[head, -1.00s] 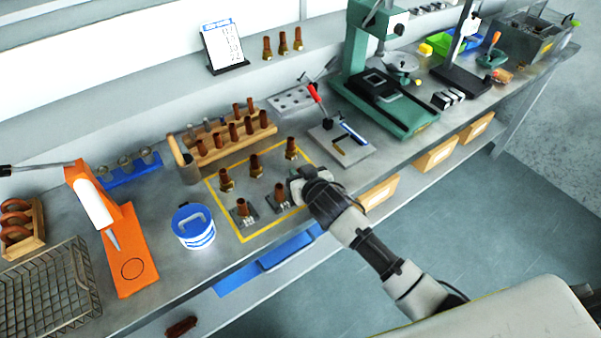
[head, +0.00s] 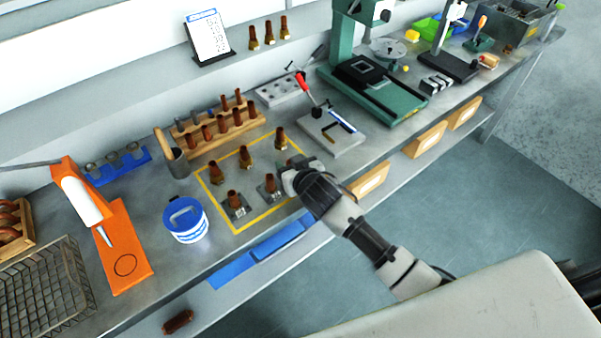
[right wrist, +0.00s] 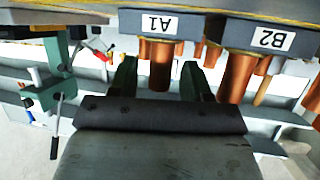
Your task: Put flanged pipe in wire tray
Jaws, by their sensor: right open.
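Two copper pipes on square grey flanges stand upright inside a yellow outline on the bench. One flanged pipe (head: 235,201) is at the front left of the outline, the other flanged pipe (head: 269,184) to its right. My right gripper (head: 285,182) is low beside the right one, and its fingers are hard to see there. In the right wrist view, the open fingers (right wrist: 158,78) appear on either side of the pipe labelled A1 (right wrist: 160,64); contact cannot be told. The pipe labelled B2 (right wrist: 237,74) is beside it. The wire tray (head: 75,270) is at the far left. My left gripper is out of view.
Several pipes with brass hex ends, such as this one (head: 246,158), stand behind the flanged ones. A blue-white tub (head: 186,222) and an orange stand (head: 122,245) lie between outline and tray. A wooden rack (head: 215,130) is behind.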

